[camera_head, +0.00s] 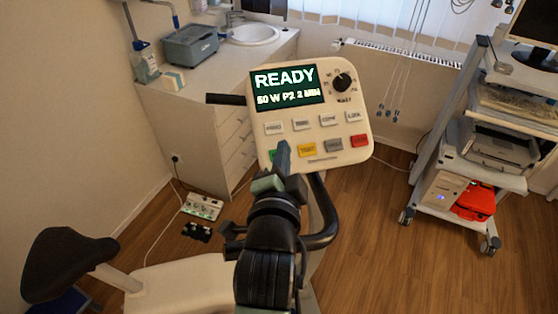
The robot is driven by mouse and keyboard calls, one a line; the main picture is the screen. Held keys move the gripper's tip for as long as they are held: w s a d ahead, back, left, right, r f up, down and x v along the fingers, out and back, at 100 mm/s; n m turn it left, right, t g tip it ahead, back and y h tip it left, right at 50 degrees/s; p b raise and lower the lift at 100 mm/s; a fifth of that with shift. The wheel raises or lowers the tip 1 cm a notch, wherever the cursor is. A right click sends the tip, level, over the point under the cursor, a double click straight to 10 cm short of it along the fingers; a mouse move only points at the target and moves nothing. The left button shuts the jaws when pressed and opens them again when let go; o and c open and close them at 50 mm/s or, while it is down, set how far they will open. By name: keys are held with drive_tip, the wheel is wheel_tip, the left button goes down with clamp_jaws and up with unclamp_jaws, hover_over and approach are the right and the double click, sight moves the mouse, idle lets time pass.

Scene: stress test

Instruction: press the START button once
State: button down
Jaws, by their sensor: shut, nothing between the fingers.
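The cream control console (345,136) of an exercise bike faces me. Its green display (287,89) reads READY, with a line of smaller text below. The lower row has a green button (273,155) at the left, then yellow (307,149), grey (334,145) and red (359,141) ones. No label on the green button can be read, so I cannot confirm it is START. My gripper (283,149) is shut and empty, its tip over the green button's right part and hiding it. I cannot tell whether the tip touches the panel.
Grey buttons (301,124) form the row above, and a black knob (342,82) sits at upper right. Black handlebars (326,215) curve below the console. The bike saddle (65,262) is at lower left. A wheeled cart (470,160) stands right; a counter with sink (252,35) is behind.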

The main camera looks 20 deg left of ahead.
drive_tip(key=shift+w+a+f+b, duration=0.3)
drive_tip(key=shift+w+f+b, duration=0.1)
drive_tip(key=shift+f, duration=0.2)
drive_tip(key=shift+w+a+f+b, duration=0.25)
drive_tip(key=shift+w+f+b, duration=0.1)
drive_tip(key=shift+f, duration=0.2)
drive_tip(key=shift+w+a+f+b, duration=0.3)
drive_tip(key=shift+w+f+b, duration=0.1)
drive_tip(key=shift+f, duration=0.2)
idle(0.7)
drive_tip(key=shift+w+a+f+b, duration=0.15)
drive_tip(key=shift+a+f+b, duration=0.05)
drive_tip(key=shift+f+b, duration=0.15)
drive_tip(key=shift+w+a+f, duration=0.1)
drive_tip(key=shift+w+f, duration=0.05)
drive_tip(key=shift+f, duration=0.15)
idle(0.9)
drive_tip(key=shift+r, duration=0.1)
drive_tip(key=shift+s+d+r+p, duration=0.3)
drive_tip(key=shift+s+r+p, duration=0.1)
drive_tip(key=shift+r+p, duration=0.1)
drive_tip(key=shift+s+d+r+p, duration=0.3)
drive_tip(key=shift+s+r+p, duration=0.1)
drive_tip(key=shift+r+p, duration=0.25)
drive_tip(key=shift+s+d+r+p, duration=0.4)
drive_tip(key=shift+r+p, duration=0.2)
drive_tip(key=shift+r, duration=0.1)
drive_tip(key=shift+s+d+r+p, duration=0.25)
drive_tip(key=shift+s+r+p, duration=0.15)
drive_tip(key=shift+r+p, duration=0.25)
